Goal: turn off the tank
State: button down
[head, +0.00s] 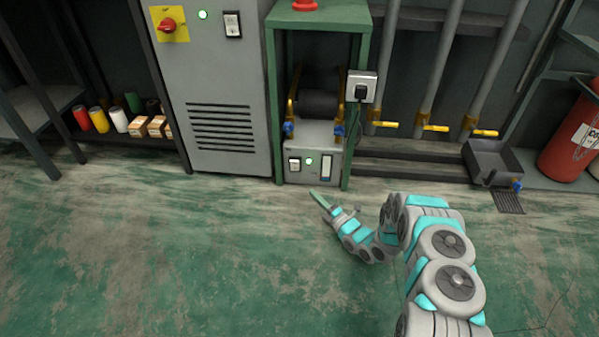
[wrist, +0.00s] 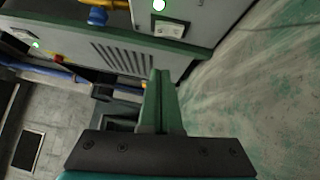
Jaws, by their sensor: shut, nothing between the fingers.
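A dark cylindrical tank (head: 318,103) lies on a grey base unit (head: 300,141) inside a green frame (head: 277,95).
A grey cabinet (head: 225,100) with a red knob (head: 168,25), switch (head: 232,24) and lit lamp (head: 203,15) stands left. A grey box (head: 362,86) with a black plug is on the frame's right post. A red cylinder (head: 572,140) stands far right. The floor in front is clear.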

jog(key=shift+w+a, duration=0.1)
send_near(293, 164)
jog(key=a, duration=0.4)
jog(key=shift+w+r+b, duration=0.15)
jog(key=shift+w+b, duration=0.25)
jog(key=shift+w, duration=0.65)
jog(key=shift+w+r+b, duration=0.15)
jog(key=shift+w+b, duration=0.25)
jog(key=shift+w, duration=0.65)
jog(key=shift+r, duration=0.15)
